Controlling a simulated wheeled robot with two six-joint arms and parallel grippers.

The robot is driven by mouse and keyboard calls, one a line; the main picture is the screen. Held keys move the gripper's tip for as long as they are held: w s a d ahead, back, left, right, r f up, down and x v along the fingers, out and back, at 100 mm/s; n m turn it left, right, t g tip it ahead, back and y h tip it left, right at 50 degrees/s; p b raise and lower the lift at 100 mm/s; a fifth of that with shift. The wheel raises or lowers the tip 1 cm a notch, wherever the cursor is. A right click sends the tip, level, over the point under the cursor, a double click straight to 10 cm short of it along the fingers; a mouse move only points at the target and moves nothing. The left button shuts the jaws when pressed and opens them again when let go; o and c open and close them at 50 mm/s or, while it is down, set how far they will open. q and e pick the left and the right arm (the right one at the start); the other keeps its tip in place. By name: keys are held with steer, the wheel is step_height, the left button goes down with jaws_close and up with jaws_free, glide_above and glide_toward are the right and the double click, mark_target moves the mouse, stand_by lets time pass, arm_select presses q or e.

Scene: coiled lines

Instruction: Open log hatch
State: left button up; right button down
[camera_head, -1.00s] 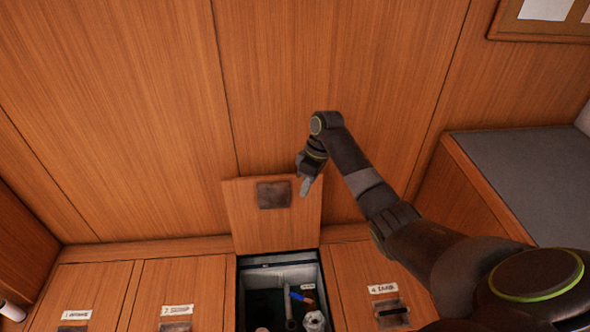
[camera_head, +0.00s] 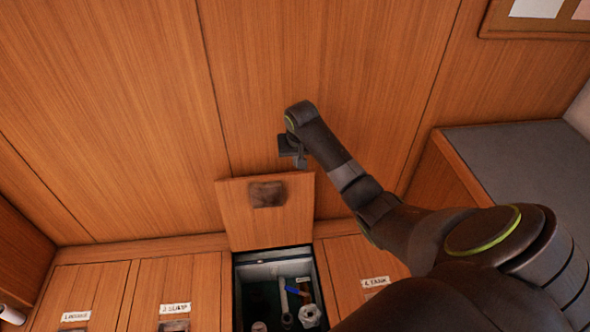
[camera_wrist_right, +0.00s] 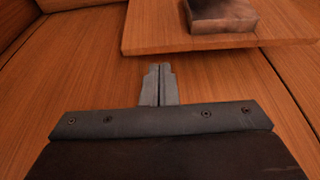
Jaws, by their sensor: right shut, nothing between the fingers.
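A wooden hatch lid (camera_head: 240,212) stands raised, leaning toward the wood panel behind an open compartment (camera_head: 244,310). A dark metal plate (camera_head: 267,195) is on its face. In the right wrist view the lid (camera_wrist_right: 190,40) shows at the top with the plate (camera_wrist_right: 222,14). My right gripper (camera_head: 300,160) is above the lid's top edge, apart from the plate. In the wrist view its fingers (camera_wrist_right: 158,72) are together and empty. My left gripper is out of view. I cannot read which hatch is labelled log.
The compartment holds a blue-handled fitting (camera_head: 297,291) and pale pipe parts (camera_head: 310,315). Closed labelled hatches lie left, one marked like "2 sump" (camera_head: 175,308), and right, "4 tank" (camera_head: 375,282). A grey-topped bench (camera_head: 520,165) stands at right.

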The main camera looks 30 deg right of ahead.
mark_target(296, 174)
steer(key=x, duration=0.6)
steer(key=shift+w+f, duration=0.1)
steer(key=shift+f, duration=0.35)
